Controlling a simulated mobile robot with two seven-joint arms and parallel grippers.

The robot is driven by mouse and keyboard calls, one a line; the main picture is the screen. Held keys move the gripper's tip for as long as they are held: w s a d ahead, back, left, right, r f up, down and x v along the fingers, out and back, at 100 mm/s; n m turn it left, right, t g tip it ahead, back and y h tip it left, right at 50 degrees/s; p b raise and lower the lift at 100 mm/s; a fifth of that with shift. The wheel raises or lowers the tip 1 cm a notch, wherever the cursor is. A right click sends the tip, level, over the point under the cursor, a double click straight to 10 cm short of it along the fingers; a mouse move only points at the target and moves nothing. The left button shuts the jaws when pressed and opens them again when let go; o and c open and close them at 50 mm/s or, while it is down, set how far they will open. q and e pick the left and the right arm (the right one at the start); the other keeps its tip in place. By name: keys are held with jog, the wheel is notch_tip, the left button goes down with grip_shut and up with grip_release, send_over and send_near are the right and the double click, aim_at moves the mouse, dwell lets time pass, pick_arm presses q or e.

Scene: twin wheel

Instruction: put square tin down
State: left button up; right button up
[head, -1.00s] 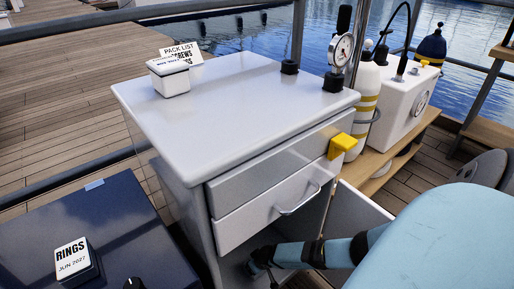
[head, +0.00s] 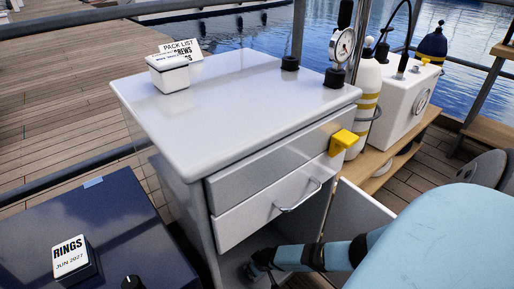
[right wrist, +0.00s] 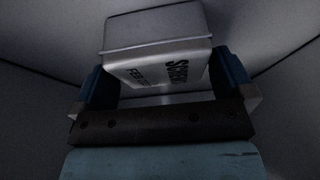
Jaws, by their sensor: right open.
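A white square tin (right wrist: 155,45) with a lidded top and a label reading "SCREWS" and "FEB" shows in the right wrist view. It sits between the blue fingers of my right gripper (right wrist: 160,72), which are open, one at each side of it. In the head view my right arm reaches into the low, dark compartment of the white cabinet (head: 240,190), under the drawers. The tin is hidden there in the head view. I cannot tell how it rests on the compartment floor. My left gripper is not in view.
On the cabinet top stand a small white tin (head: 167,76), a pack list card (head: 182,48) and a gauge (head: 343,44). A yellow block (head: 342,142) juts from the cabinet's front corner. A "RINGS" tin (head: 73,262) sits on a dark blue case (head: 125,225). Most of the cabinet top is clear.

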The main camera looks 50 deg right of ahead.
pick_arm(q)
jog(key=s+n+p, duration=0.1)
jog(key=p, duration=0.1)
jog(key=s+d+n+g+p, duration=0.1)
jog(key=p, duration=0.1)
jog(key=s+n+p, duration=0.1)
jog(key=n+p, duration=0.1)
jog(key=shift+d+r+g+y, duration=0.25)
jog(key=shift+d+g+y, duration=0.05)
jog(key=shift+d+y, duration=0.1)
pick_arm(e)
jog(key=v, duration=1.1)
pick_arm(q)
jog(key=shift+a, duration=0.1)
